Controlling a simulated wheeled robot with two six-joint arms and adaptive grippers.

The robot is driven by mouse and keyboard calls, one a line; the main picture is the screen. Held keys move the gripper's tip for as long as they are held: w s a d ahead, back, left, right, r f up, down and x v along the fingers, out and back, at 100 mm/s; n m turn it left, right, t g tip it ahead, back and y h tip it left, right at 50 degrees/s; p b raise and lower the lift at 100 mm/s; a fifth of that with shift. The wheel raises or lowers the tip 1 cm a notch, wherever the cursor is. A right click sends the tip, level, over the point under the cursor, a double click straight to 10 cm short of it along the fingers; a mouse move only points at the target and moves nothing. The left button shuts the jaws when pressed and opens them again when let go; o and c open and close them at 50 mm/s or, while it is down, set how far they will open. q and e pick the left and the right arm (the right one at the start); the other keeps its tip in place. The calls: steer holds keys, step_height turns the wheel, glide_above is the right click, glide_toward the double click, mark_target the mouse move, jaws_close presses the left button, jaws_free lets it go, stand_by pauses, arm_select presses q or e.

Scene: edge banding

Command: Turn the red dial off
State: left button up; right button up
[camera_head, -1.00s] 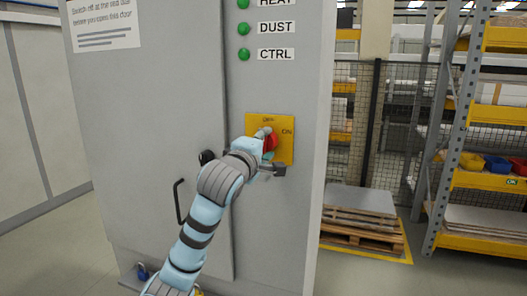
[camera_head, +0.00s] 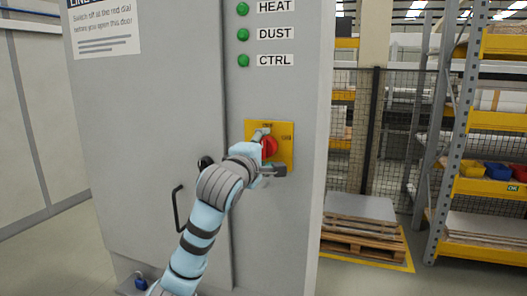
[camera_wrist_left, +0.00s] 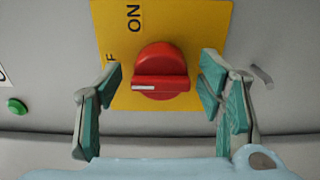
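The red dial (camera_head: 269,147) sits on a yellow plate (camera_head: 285,129) on the grey cabinet front. In the left wrist view the red dial (camera_wrist_left: 160,72) has its handle lying level, with the white mark at its left end, towards the partly hidden label whose "F" shows. The "ON" label is above it on the yellow plate (camera_wrist_left: 185,20). My left gripper (camera_wrist_left: 160,82) is open, one finger on each side of the dial with gaps. In the head view my left gripper (camera_head: 268,160) covers part of the dial. My right gripper is not in view.
Several green lamps (camera_head: 243,34) sit above the plate. The cabinet door has a black handle (camera_head: 178,205) and a notice (camera_head: 105,32). A blue padlock (camera_head: 140,281) is at the cabinet's foot. A pallet (camera_head: 362,235) and shelving (camera_head: 450,140) stand to the right.

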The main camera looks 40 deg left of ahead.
arm_select(q)
steer(key=v, duration=1.2)
